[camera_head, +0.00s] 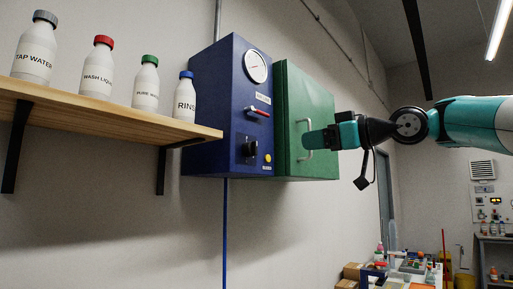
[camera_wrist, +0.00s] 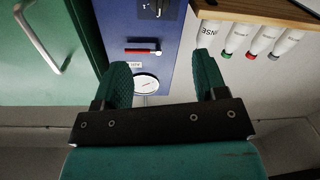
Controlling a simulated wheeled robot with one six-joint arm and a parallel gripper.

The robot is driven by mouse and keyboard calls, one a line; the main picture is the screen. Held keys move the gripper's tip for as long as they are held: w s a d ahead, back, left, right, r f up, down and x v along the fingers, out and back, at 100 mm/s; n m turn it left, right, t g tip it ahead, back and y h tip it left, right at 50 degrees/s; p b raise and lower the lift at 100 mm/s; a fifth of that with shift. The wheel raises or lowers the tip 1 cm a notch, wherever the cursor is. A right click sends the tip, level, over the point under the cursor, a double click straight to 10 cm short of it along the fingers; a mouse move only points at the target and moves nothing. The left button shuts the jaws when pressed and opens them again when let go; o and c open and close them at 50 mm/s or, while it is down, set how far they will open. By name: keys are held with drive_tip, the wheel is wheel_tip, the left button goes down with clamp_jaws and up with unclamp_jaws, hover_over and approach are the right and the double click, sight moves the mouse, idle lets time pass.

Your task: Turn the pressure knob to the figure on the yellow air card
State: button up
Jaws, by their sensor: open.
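The pressure knob, seemingly the black knob (camera_head: 249,149), is low on the blue panel (camera_head: 212,105) in the head view. At the top edge of the wrist view, upside down, a dark knob (camera_wrist: 156,8) shows in part. Its setting is too small to read. A round white gauge (camera_head: 256,66) and a red-handled lever (camera_head: 257,112) are above it. My gripper (camera_head: 309,141) is in front of the green door, right of the knob and apart from it. In the wrist view my gripper (camera_wrist: 162,65) is open with nothing between its fingers. I cannot make out a yellow air card.
The green door (camera_head: 310,100) has a pale bar handle (camera_head: 304,153) close to my gripper in the head view. A small yellow spot (camera_head: 267,158) is right of the knob. A wooden shelf (camera_head: 120,112) with several labelled bottles is at left.

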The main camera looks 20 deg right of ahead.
sight(256, 147)
drive_tip(key=shift+p+x, duration=3.8)
drive_tip(key=shift+x, duration=4.8)
drive_tip(key=shift+c, duration=0.5)
drive_tip(key=c, duration=0.8)
drive_tip(key=shift+c, duration=0.2)
